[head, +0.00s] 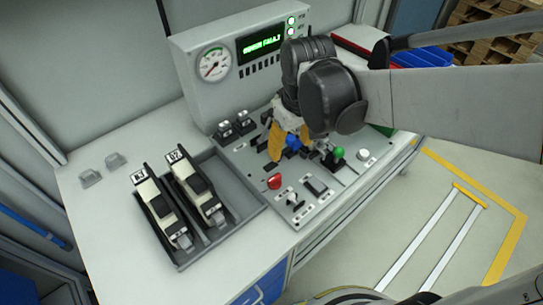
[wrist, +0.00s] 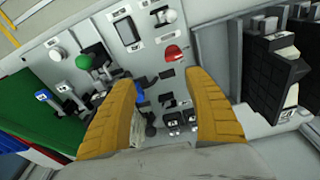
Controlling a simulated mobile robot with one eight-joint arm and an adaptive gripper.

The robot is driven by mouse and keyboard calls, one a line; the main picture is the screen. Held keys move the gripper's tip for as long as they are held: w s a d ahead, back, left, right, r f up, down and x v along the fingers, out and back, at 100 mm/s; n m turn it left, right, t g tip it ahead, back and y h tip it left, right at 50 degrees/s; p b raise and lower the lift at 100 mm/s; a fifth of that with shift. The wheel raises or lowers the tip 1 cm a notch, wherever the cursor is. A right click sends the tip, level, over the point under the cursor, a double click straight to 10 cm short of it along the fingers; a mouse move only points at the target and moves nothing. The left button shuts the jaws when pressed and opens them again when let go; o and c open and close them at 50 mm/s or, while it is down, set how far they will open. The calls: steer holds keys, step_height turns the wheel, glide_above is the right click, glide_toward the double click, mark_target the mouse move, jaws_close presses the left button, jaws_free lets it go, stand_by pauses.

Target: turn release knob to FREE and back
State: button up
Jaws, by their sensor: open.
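My gripper (head: 287,143) hangs over the middle of the sloped grey control panel (head: 247,158), its yellow fingers spread. In the wrist view my gripper (wrist: 160,84) is open and empty, with panel surface and small dark controls between the fingers. A blue part (head: 292,141) shows beside the fingers. It also shows in the wrist view (wrist: 139,92), partly hidden by the left finger. I cannot read which control is the release knob or its FREE mark. Contact with the panel cannot be told.
A grey tray (head: 253,205) with two black-and-white devices stands left. Behind rises a console with a round gauge (head: 214,64) and green display (head: 261,44).

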mark_target(273, 177)
steer(key=shift+n+g, duration=0.8)
steer(key=shift+n, duration=0.1)
steer(key=a+f, duration=0.2)
steer(key=w+a+f, duration=0.1)
steer(key=a+f, duration=0.1)
steer(key=shift+w+f, duration=0.15)
steer(key=shift+w, duration=0.05)
step_height(273, 177, down, 11)
steer(key=b, duration=0.4)
steer(key=shift+r, duration=0.2)
steer(key=c, duration=1.2)
